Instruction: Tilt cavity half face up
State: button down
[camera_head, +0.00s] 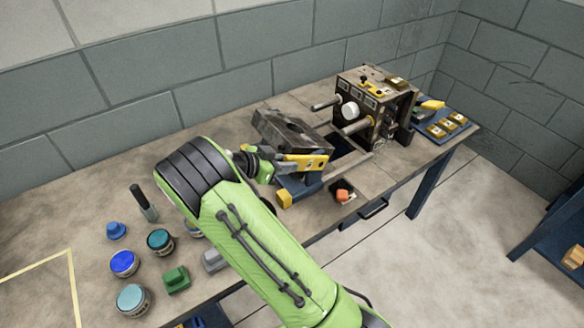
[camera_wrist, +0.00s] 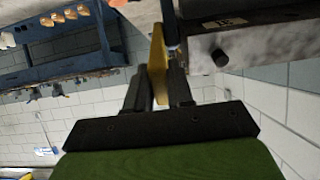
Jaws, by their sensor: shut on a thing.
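A dark steel block, apparently the cavity half (camera_head: 290,133), sits tilted near the middle of the bench. A yellow bar (camera_head: 305,162) runs along its front side, and a blue support (camera_head: 303,187) shows below it. My gripper (camera_head: 268,162) is at the block's left front and is shut on the yellow bar. In the wrist view, my gripper (camera_wrist: 160,80) has its two dark fingers on either side of the yellow bar (camera_wrist: 157,62). The cavity half (camera_wrist: 240,50) fills the upper right there as a grey slab with a dark round stub. Its underside is hidden.
The other mould half (camera_head: 385,112) stands to the right, its guide pins (camera_head: 355,126) pointing left. A blue tray (camera_head: 446,131) with yellow blocks lies beyond it. Blue and teal jars (camera_head: 124,264) and a green block (camera_head: 176,279) stand at the front left. An orange item (camera_head: 342,195) lies by the front edge.

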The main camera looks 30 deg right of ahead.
jog(key=shift+a+f+h+b, duration=0.35)
jog(key=shift+f+h+b, duration=0.35)
jog(key=shift+f+b, duration=0.3)
jog(key=shift+a+f+h+b, duration=0.3)
jog(key=shift+f+h+b, duration=0.45)
jog(key=shift+b, duration=0.45)
jog(key=c, duration=1.1)
grip_release()
jog(key=shift+p+v, duration=2.05)
jog(key=shift+v, duration=5.8)
